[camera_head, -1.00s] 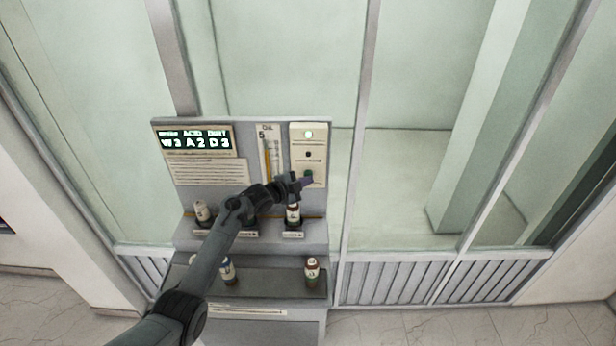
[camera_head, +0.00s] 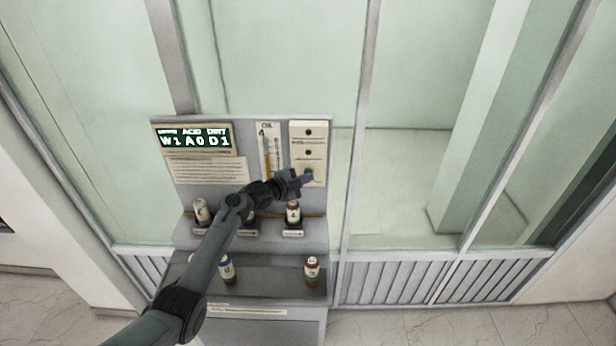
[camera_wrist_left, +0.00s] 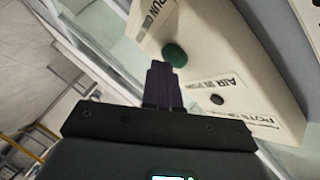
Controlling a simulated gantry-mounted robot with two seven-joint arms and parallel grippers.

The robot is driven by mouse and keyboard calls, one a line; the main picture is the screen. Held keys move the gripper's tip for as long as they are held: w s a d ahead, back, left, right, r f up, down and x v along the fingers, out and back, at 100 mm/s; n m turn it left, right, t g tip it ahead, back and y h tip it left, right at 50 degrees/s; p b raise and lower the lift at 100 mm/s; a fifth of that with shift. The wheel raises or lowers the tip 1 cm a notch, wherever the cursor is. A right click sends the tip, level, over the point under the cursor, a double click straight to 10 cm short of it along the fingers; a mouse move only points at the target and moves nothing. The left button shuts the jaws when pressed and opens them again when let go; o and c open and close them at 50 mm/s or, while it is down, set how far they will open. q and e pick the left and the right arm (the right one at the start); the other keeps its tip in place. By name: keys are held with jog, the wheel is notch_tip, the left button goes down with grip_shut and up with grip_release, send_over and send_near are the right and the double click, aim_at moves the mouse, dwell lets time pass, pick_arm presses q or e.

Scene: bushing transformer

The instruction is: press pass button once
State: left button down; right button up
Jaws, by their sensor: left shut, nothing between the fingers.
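A pale control panel (camera_head: 300,163) stands upright at the right of the grey station. It has two dark round spots and a green button (camera_head: 308,171) low down. In the left wrist view the green button (camera_wrist_left: 175,53) sits near a label partly reading "RUN". A small dark spot (camera_wrist_left: 217,99) is by a label starting "AIR". I cannot read a pass label. My left gripper (camera_head: 306,180) is shut and empty, its tip just below the green button. My right gripper is not in view.
A display (camera_head: 195,139) reads W1 A0 D1. An oil gauge (camera_head: 269,150) is left of the panel. Small bottles stand on the shelf (camera_head: 293,212) below my gripper and on the lower tray (camera_head: 312,268). Glass walls with metal posts surround the station.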

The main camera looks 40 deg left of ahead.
pick_arm(q)
jog(key=shift+a, duration=0.1)
dwell(0.3)
jog(key=shift+s+d+p, duration=0.2)
jog(key=shift+s+p, duration=0.05)
jog(key=shift+p, duration=0.2)
jog(key=s+d+p, duration=0.4)
jog(key=p, duration=0.2)
jog(key=shift+s, duration=0.3)
dwell(0.9)
